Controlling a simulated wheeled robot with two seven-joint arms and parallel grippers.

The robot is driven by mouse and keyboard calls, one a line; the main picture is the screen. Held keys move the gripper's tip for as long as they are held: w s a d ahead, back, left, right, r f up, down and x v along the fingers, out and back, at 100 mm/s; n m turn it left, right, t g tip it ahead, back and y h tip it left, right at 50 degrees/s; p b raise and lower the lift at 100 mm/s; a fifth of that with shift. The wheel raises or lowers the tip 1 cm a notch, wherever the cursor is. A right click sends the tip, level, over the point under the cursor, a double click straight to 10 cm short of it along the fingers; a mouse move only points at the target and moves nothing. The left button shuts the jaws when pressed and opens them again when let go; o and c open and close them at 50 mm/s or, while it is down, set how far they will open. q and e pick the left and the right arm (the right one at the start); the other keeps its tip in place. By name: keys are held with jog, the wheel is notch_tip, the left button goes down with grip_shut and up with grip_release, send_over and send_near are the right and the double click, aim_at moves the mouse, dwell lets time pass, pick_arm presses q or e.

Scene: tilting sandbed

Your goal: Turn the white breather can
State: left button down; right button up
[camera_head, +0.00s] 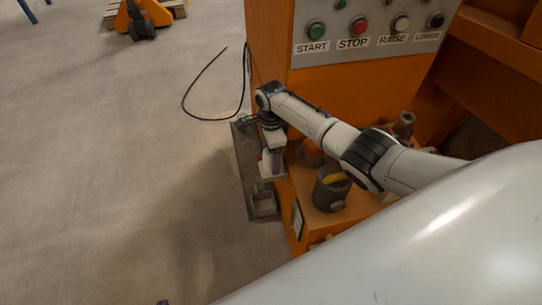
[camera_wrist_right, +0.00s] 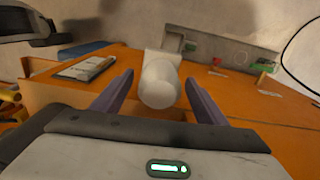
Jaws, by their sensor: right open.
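The white breather can (camera_wrist_right: 160,82) stands out pale and rounded in the right wrist view, in front of a pale block. My right gripper (camera_wrist_right: 158,77) is open, with one finger on each side of the can and a visible gap on both sides. In the head view my right gripper (camera_head: 270,168) points down beside the orange machine, and I cannot make out the can there. My left gripper is not in view.
The orange machine's control panel (camera_head: 370,35) has several buttons above my right arm. A dark cup-like part (camera_head: 331,190) sits on the orange ledge below the arm. A grey metal plate (camera_head: 243,150) runs along the machine's left edge. A black cable (camera_head: 198,84) lies on open floor.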

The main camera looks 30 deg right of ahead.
jog(key=shift+c, duration=0.9)
jog(key=c, duration=0.9)
jog(key=shift+n, duration=0.3)
jog(key=shift+s+n+p, duration=0.1)
jog(key=shift+n+p, duration=0.45)
jog(key=shift+n, duration=0.15)
jog(key=shift+n+p, duration=0.4)
jog(key=shift+n, duration=0.8)
jog(key=n, duration=0.4)
jog(key=shift+s+n+p, duration=0.1)
jog(key=shift+n+p, duration=0.3)
